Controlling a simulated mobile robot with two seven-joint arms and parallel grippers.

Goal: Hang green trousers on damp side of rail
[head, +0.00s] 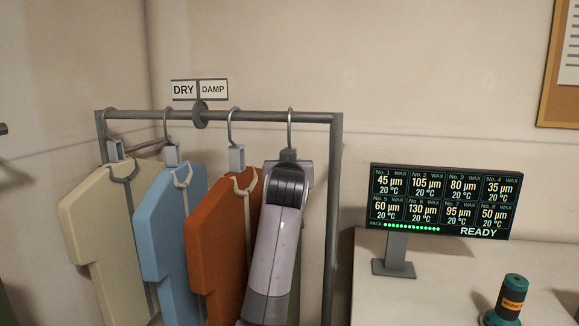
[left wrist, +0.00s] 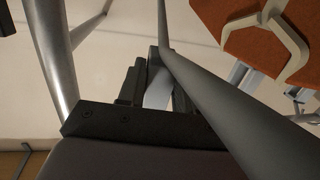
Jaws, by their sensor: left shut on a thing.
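The rail (head: 265,116) carries a DRY/DAMP sign (head: 199,89), with a grey disc (head: 200,115) below it dividing the sides. My left gripper (head: 288,160) is at the top of a hanger below the rail's damp side, shut on its grip block. That hanger's hook (head: 290,130) reaches up to the rail near its right end; I cannot tell if its weight rests there. My arm hides most of what hangs below, and no green trousers show clearly. In the left wrist view the jaws (left wrist: 158,88) close around a pale block. My right gripper is out of view.
An orange garment (head: 212,235) hangs just left of my arm, right of the disc. Blue (head: 165,220) and cream (head: 95,225) garments hang left of it. The rail's upright (head: 332,220) is close right. A display (head: 440,200) stands on a bench (head: 440,285).

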